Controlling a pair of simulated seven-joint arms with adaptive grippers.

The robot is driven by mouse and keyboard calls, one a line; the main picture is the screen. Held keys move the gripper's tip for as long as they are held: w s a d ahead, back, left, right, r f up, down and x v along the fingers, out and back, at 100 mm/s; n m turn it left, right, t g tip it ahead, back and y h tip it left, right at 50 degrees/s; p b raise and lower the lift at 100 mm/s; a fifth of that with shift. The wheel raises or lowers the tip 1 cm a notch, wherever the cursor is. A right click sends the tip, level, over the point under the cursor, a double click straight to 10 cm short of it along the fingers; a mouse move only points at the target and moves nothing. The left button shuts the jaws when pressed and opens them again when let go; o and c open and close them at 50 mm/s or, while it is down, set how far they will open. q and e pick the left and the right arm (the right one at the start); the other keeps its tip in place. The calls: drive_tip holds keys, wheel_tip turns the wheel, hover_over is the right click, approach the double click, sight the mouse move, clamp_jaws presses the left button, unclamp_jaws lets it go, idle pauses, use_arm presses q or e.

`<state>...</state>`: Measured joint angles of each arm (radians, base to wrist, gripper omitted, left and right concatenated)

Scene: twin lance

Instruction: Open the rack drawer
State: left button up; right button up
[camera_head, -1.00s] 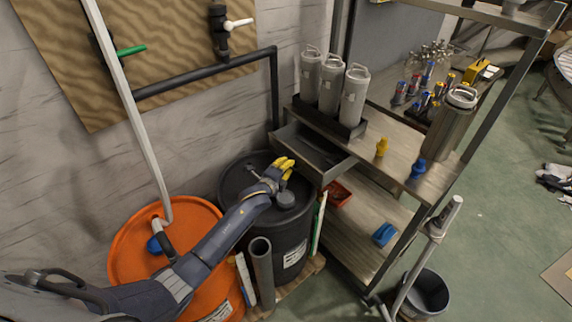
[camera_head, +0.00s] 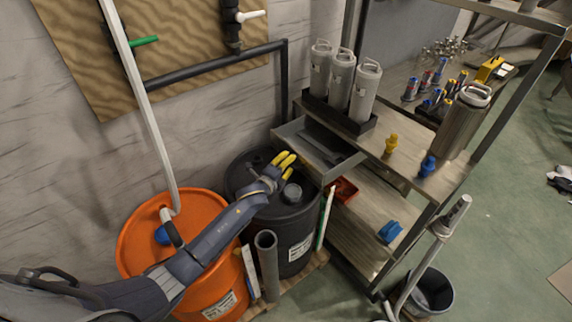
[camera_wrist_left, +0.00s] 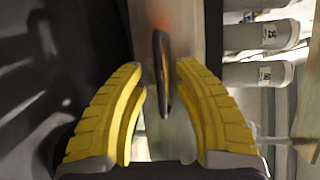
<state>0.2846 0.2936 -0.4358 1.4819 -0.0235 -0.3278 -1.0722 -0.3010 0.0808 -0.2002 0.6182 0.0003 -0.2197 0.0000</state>
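The grey metal rack drawer (camera_head: 335,170) sticks out, open, from under the rack's upper shelf, above the black drum. Its inside shows from above in the head view. My left gripper (camera_head: 292,160), with yellow fingers, is at the drawer's front, on its left side. In the left wrist view my left gripper (camera_wrist_left: 160,72) is open, its fingers well apart. A dark, narrow handle (camera_wrist_left: 162,75) stands between the fingertips with gaps on both sides, in front of a metal surface. My right gripper is in neither view.
The black drum (camera_head: 293,222) stands below my left gripper, beside the orange drum (camera_head: 140,225). Grey canisters (camera_head: 340,80) stand on the rack shelf (camera_head: 410,160) above the drawer. A red bin (camera_head: 345,190) sits lower. A grey pipe (camera_head: 267,262) stands near my forearm.

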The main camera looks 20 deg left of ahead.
use_arm(q)
drive_tip(key=v, duration=1.2)
idle(0.3)
